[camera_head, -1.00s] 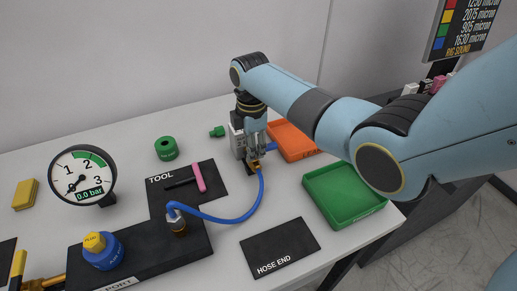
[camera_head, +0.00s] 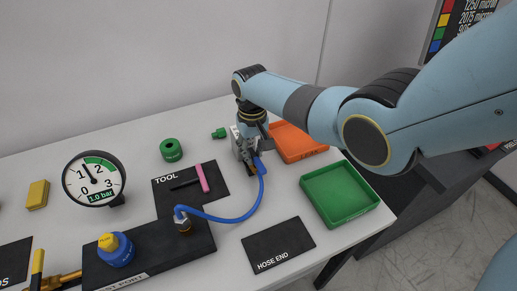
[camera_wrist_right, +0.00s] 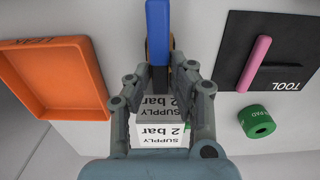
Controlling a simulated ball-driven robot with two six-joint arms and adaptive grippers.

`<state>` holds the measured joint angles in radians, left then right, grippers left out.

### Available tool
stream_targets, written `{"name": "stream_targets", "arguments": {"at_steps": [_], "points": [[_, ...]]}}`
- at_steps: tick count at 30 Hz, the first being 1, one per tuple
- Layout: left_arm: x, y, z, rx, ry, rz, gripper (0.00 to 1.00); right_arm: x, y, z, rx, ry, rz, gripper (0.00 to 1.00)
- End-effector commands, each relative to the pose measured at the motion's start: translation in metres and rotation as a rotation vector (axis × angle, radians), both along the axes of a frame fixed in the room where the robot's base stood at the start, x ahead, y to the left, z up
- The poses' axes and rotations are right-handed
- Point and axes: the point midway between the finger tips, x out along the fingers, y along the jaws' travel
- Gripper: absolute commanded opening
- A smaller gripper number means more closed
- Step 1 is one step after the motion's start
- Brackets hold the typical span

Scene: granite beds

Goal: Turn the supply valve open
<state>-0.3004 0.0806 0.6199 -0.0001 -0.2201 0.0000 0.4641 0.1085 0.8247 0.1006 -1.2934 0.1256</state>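The supply valve is a pale block lettered "SUPPLY 2 bar" (camera_wrist_right: 162,133), with a blue lever (camera_wrist_right: 158,28) that lines up with the hose side. In the head view the lever (camera_head: 258,165) shows just below my right gripper (camera_head: 250,160). In the wrist view the fingers of my right gripper (camera_wrist_right: 163,68) stand close on both sides of the lever and look shut on it. The fingertip contact is partly hidden. A pressure gauge (camera_head: 95,180) reads 1.0 bar. My left gripper is not in view.
A blue hose (camera_head: 236,220) loops from the valve to a fitting on the black port block (camera_head: 160,255). An orange tray (camera_head: 298,143) and a green tray (camera_head: 340,193) stand to the right. A pink-handled tool (camera_head: 203,177) lies on the TOOL mat. The HOSE END mat (camera_head: 278,245) is bare.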

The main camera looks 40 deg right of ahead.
Motion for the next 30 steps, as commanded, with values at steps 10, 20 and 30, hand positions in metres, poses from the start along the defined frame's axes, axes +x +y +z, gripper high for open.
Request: {"name": "stream_targets", "arguments": {"at_steps": [10,20,30], "points": [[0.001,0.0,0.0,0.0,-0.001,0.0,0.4,0.0,0.0,0.001,0.0,0.0,0.008,0.34],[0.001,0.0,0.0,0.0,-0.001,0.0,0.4,0.001,0.0,0.038,-0.001,-0.003,0.009,0.34],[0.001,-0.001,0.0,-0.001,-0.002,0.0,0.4,0.0,0.0,0.061,0.0,0.0,0.009,0.34]]}}
